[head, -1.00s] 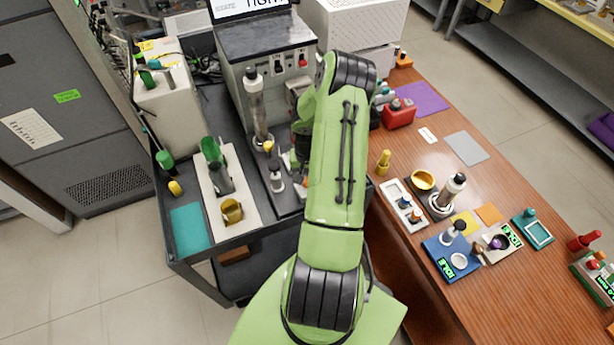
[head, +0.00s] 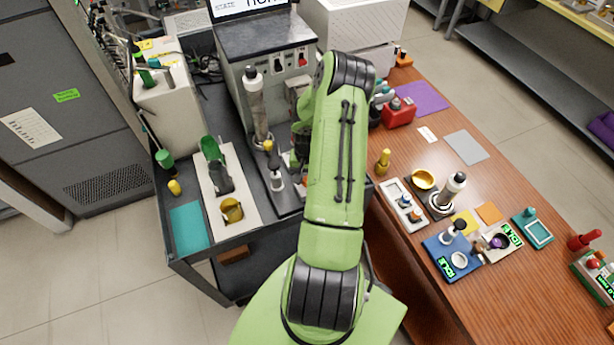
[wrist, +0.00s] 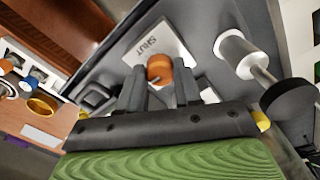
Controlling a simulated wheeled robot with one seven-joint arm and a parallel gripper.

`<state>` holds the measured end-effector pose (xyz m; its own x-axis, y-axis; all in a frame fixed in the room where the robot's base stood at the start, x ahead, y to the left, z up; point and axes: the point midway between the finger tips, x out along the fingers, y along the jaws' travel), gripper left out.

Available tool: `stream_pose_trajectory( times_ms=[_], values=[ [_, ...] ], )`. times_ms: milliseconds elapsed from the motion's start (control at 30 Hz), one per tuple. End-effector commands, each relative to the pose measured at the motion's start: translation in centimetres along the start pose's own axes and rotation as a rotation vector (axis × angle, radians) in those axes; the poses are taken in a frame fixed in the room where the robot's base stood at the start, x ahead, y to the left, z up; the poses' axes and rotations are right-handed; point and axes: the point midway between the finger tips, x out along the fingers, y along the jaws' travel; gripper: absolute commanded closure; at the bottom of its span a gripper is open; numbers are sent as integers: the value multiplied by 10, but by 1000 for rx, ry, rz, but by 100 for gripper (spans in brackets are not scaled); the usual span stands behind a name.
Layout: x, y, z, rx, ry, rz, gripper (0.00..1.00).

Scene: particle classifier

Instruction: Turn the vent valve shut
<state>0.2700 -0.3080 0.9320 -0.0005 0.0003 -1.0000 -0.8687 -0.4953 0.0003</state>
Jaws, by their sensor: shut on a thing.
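The vent valve appears to be the small orange knob (wrist: 160,66) in the wrist view. It stands at a pale plate (wrist: 165,38) printed with "SHUT". My gripper (wrist: 159,80) has its two dark fingers closed around the knob, one on each side. The knob's lower part is hidden between the fingers. In the head view my green arm reaches down to the front of the grey machine (head: 268,45) and hides most of the gripper and the valve.
A white-topped cylinder (wrist: 238,50) with a rod and dark end stands close right of my fingers in the wrist view. In the head view, a cream tray (head: 238,178) with green and yellow parts lies left of my arm. A wooden bench (head: 400,245) crowded with small items is to the right.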

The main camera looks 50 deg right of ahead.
Motion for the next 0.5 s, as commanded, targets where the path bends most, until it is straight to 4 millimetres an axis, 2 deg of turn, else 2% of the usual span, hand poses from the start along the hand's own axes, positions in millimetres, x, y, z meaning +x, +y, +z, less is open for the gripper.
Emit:
stream_pose_trajectory(
  times_ms=[267,500],
  values=[
    [2,0,-1,174,3,0,97],
    [2,0,-1,397,4,0,97]
  ],
)
